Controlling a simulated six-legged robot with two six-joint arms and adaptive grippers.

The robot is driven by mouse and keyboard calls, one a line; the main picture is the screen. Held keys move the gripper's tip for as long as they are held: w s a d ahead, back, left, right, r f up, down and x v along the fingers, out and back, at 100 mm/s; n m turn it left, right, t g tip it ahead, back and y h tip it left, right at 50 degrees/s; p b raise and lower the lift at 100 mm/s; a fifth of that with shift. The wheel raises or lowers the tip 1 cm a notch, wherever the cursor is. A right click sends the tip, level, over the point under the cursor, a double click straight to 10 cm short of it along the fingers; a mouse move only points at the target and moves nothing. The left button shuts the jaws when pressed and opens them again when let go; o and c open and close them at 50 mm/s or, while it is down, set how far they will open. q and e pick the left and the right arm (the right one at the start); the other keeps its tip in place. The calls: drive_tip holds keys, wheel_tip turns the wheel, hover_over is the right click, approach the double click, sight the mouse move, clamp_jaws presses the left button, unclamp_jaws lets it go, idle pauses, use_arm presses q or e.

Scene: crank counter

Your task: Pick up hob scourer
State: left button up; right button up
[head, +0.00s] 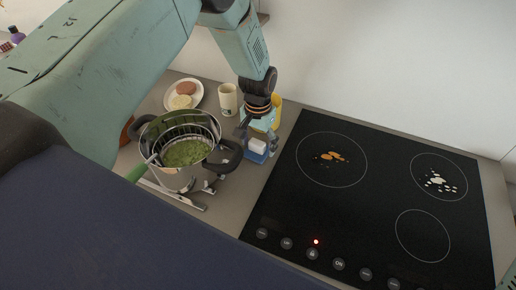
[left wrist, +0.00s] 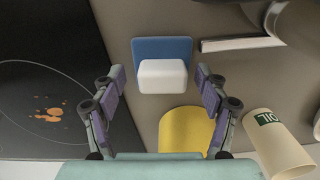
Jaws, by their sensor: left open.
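The hob scourer (left wrist: 162,75), a white block on a blue pad, lies on the grey counter in the left wrist view. It also shows in the head view (head: 257,146), left of the hob, partly covered by my gripper. My left gripper (head: 257,133) is above it, pointing down and open. In the left wrist view its two fingers (left wrist: 159,78) stand on either side of the scourer, with a gap on each side.
The black hob (head: 380,195) with orange (head: 332,157) and white spills (head: 440,183) is to the right. A steel pot (head: 178,178) with green contents stands close on the left. An oil cup (head: 228,100), a yellow item (left wrist: 187,132) and a plate (head: 198,95) are nearby.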

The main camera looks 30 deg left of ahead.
use_arm(q)
drive_tip(key=shift+s+a+r, duration=0.15)
drive_tip(key=shift+s+a, duration=0.05)
drive_tip(key=shift+s, duration=0.05)
drive_tip(key=shift+c, duration=0.8)
drive_tip(key=shift+w+d+f, duration=0.15)
drive_tip(key=shift+w+f, duration=0.15)
drive_tip(key=shift+w, duration=0.2)
drive_tip(key=c, duration=0.6)
drive_tip(key=shift+s+r, duration=0.2)
drive_tip(key=shift+s, duration=0.15)
drive_tip(key=c, duration=0.5)
